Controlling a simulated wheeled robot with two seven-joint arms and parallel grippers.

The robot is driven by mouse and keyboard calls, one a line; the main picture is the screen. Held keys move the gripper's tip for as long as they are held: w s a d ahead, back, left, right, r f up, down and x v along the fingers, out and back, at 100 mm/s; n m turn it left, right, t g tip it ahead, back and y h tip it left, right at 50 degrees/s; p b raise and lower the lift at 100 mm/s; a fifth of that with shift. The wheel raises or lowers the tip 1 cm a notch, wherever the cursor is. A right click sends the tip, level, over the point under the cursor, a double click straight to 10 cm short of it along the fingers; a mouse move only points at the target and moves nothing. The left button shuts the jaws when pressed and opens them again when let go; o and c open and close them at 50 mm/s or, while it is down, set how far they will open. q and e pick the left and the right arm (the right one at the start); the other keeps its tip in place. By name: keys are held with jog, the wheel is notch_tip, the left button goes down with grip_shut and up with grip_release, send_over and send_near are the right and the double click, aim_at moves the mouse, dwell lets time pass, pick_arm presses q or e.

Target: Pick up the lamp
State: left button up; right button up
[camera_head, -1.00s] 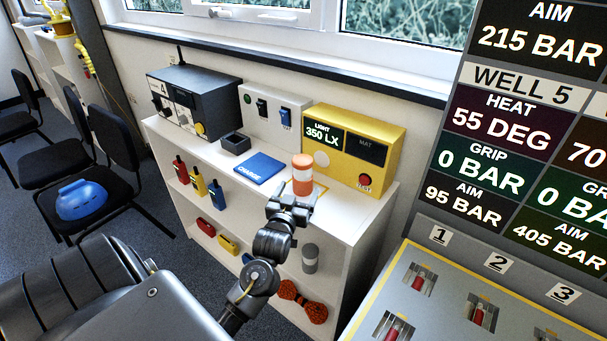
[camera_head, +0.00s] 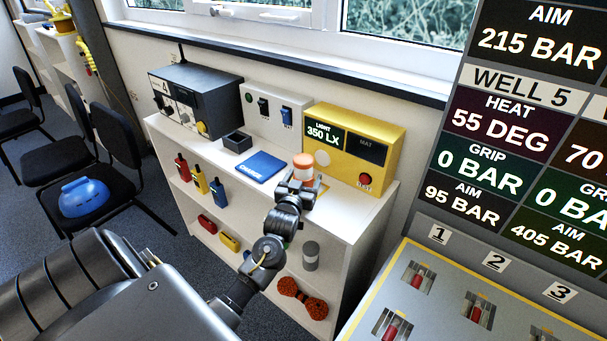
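The lamp appears to be the small orange-and-white cylinder (camera_head: 303,162) standing upright on top of the white shelf, in front of the yellow light-meter box. My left gripper (camera_head: 301,184) is at the lamp's near side, with its fingers spread apart around the lower part. The fingers hide part of the lamp's base, and I cannot see whether they touch it. My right gripper is not in view.
The yellow box (camera_head: 355,150) reading 350 LX stands close behind the lamp. A blue CHARGE pad (camera_head: 262,167) and a dark open box (camera_head: 237,143) lie to the left. Handheld devices and an orange rope bundle (camera_head: 302,297) sit on lower shelves. A control panel (camera_head: 480,300) stands at right.

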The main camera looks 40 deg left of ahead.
pick_arm(q)
jog(key=c, duration=1)
jog(key=shift+c, duration=0.7)
jog(key=shift+r, duration=0.15)
